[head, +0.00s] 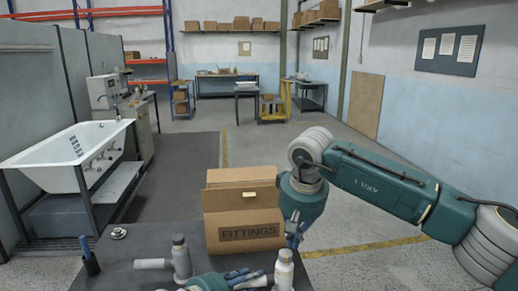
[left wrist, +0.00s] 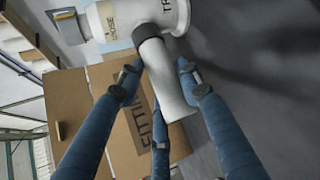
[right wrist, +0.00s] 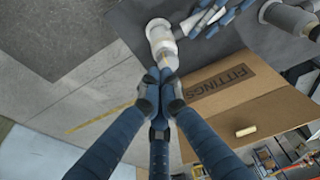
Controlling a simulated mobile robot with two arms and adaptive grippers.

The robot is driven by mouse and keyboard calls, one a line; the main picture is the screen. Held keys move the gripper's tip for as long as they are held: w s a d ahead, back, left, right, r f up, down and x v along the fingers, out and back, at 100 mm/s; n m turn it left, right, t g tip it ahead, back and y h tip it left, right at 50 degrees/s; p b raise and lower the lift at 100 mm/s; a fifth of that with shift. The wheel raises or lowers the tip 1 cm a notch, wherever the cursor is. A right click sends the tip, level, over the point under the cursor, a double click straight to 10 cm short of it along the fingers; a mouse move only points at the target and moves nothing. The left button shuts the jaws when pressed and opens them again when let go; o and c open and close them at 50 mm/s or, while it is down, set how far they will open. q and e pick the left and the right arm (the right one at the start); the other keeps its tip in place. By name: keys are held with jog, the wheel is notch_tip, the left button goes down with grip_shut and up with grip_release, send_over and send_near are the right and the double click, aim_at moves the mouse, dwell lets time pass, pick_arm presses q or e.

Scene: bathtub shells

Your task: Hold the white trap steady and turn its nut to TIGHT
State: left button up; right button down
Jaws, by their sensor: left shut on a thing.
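The white trap (head: 284,272) stands at the front edge of the table, just right of the box. In the left wrist view its white side pipe (left wrist: 165,85) has a dark collar, and partly cut-off lettering shows on its body. My left gripper (head: 240,278) is shut on this side pipe; its fingers (left wrist: 158,70) lie on both sides of it. My right gripper (head: 293,238) points down just above the trap's top. In the right wrist view its fingertips (right wrist: 160,76) are together beside the white trap (right wrist: 160,38); contact cannot be told. The nut's marking is not clearly readable.
A cardboard FITTINGS box (head: 243,222) stands behind the trap, close to my right gripper. A grey trap (head: 180,258) stands to the left. A metal drain part (head: 118,233) and a dark cup (head: 90,263) are further left. A white bathtub (head: 75,155) is beyond.

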aim_at(287, 260)
jog(key=shift+a+f, duration=0.4)
jog(key=shift+f, duration=0.7)
jog(key=shift+a+f, duration=0.35)
jog(key=shift+f, duration=0.7)
jog(key=shift+a+f, duration=0.4)
jog(key=shift+f, duration=0.7)
jog(key=shift+d+f, duration=0.2)
jog(key=shift+d, duration=0.25)
jog(key=shift+w+d+r, duration=0.1)
jog(key=shift+w+d, duration=0.05)
jog(key=shift+d, duration=0.45)
jog(key=shift+w+d, duration=0.15)
jog(key=shift+d, duration=0.4)
jog(key=shift+a+r, duration=0.1)
jog(key=shift+s, duration=0.15)
